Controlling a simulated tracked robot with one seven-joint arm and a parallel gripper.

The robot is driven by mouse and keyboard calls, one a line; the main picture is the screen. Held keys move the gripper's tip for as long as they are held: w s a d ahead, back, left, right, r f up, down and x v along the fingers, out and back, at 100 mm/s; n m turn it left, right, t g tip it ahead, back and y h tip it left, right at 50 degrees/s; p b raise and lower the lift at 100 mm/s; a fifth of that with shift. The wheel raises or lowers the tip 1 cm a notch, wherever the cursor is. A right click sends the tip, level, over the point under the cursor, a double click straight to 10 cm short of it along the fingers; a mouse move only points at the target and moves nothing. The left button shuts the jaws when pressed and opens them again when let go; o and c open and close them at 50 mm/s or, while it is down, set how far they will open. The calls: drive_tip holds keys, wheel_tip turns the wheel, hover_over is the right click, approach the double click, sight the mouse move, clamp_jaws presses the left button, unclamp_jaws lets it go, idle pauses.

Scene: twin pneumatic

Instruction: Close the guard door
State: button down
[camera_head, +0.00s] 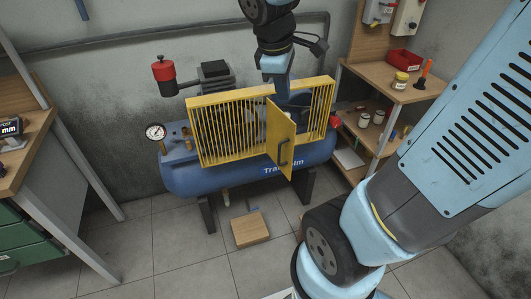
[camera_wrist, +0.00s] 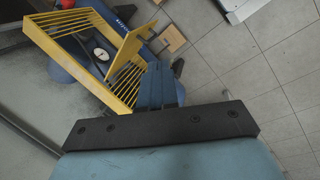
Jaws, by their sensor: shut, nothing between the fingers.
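The guard door (camera_head: 281,140) is a yellow panel with a dark handle (camera_head: 284,152). It stands ajar, swung outward from the yellow barred guard (camera_head: 228,130) on the blue compressor tank (camera_head: 200,180). An opening in the guard shows behind and right of it. My gripper (camera_head: 285,100) points down at this opening, close to the door's top edge; its tips are partly hidden behind the door. In the wrist view the shut, empty gripper (camera_wrist: 159,72) is beside the door (camera_wrist: 124,53). I cannot tell whether they touch.
A wooden block (camera_head: 250,229) lies on the tiled floor before the tank. A pressure gauge (camera_head: 155,132) stands left of the guard. A wooden shelf (camera_head: 385,88) with jars and a red bin (camera_head: 404,59) is close on the right. A workbench (camera_head: 25,150) is at left.

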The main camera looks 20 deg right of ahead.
drive_tip(key=w+a+f+n+g+h, duration=0.1)
drive_tip(key=w+a+f+n+h, duration=0.2)
drive_tip(key=f+n, duration=0.5)
drive_tip(key=w+a+f+n+h, duration=0.2)
drive_tip(key=w+a+f+n, duration=0.25)
drive_tip(key=f+n, duration=0.35)
drive_tip(key=w+a+f+n+g+h, duration=0.15)
drive_tip(key=w+f+n, duration=0.25)
drive_tip(key=f+n, duration=0.4)
drive_tip(key=w+d+r+x, duration=0.1)
drive_tip(key=x, duration=1.1)
drive_tip(key=shift+d+r+n, duration=0.3)
drive_tip(key=shift+d+r, duration=0.05)
drive_tip(key=shift+d, duration=0.1)
drive_tip(key=shift+s+t, duration=0.15)
drive_tip(key=shift+t, duration=0.1)
